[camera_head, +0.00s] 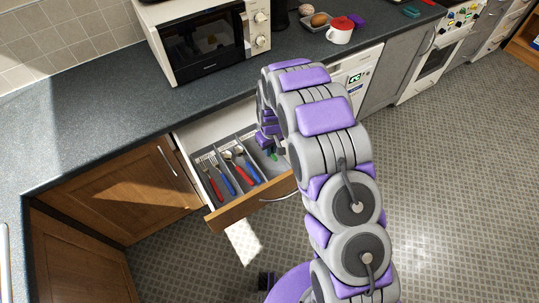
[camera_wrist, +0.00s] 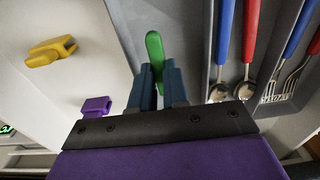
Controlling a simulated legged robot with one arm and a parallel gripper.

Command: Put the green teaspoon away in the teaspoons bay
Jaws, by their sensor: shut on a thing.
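My gripper (camera_wrist: 158,72) is shut on the green teaspoon (camera_wrist: 155,48). The handle sticks out beyond the two blue fingers; the bowl is hidden. In the wrist view the teaspoon is over a grey bay (camera_wrist: 190,30) at the edge of the cutlery tray, beside the bay of spoons. I cannot tell whether it touches the bottom. In the head view my gripper (camera_head: 268,142) is over the right part of the open drawer (camera_head: 245,206), partly hidden by my arm, with a bit of green (camera_head: 274,155) showing below it.
Neighbouring bays hold red and blue spoons (camera_head: 238,160) and red and blue forks (camera_head: 214,175). A yellow clip-like thing (camera_wrist: 52,50) and a purple one (camera_wrist: 96,106) lie on a white surface left of the tray. A microwave (camera_head: 205,45) stands on the counter.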

